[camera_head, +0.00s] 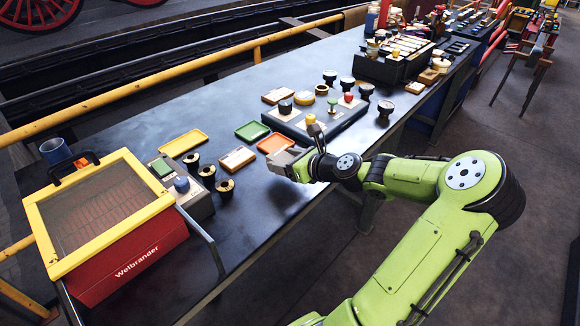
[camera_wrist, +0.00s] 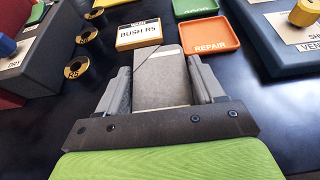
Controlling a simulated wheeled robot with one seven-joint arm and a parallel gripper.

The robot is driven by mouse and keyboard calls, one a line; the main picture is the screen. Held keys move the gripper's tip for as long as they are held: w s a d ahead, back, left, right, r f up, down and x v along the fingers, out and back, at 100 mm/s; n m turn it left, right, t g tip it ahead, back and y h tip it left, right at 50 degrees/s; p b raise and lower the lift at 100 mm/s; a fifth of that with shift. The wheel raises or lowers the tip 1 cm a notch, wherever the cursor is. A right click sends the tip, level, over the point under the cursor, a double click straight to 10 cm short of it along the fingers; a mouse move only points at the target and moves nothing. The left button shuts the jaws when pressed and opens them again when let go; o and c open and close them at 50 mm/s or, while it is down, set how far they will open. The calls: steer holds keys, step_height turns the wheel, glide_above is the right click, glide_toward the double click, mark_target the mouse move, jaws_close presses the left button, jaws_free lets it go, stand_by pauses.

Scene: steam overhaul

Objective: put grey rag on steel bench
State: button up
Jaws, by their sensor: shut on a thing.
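My gripper (camera_wrist: 162,82) is shut on the grey rag (camera_wrist: 160,72), a flat folded grey piece with a pale strip, held between both fingers in the wrist view. In the head view my gripper (camera_head: 295,165) is over the near side of the dark steel bench (camera_head: 235,95), close to the orange tray. The rag is small there and hard to tell from the fingers. Bare bench top (camera_wrist: 65,125) shows left of the gripper in the wrist view. I cannot tell whether the rag touches the bench.
An orange "REPAIR" tray (camera_wrist: 210,36), a "BUSH R5" block (camera_wrist: 138,33) and several dark bushes (camera_head: 208,172) lie beyond the gripper. A red box with a yellow-framed lid (camera_head: 140,255) stands left. The bench's near edge is close; bare top lies between bushes and gripper.

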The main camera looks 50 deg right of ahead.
step_height(320, 180, down, 4)
steer(key=shift+f+b, duration=0.1)
steer(key=shift+b, duration=0.9)
steer(key=o, duration=1)
steer(key=shift+o, duration=0.2)
steer(key=p+v, duration=0.5)
steer(key=v, duration=0.7)
steer(key=shift+r, duration=0.2)
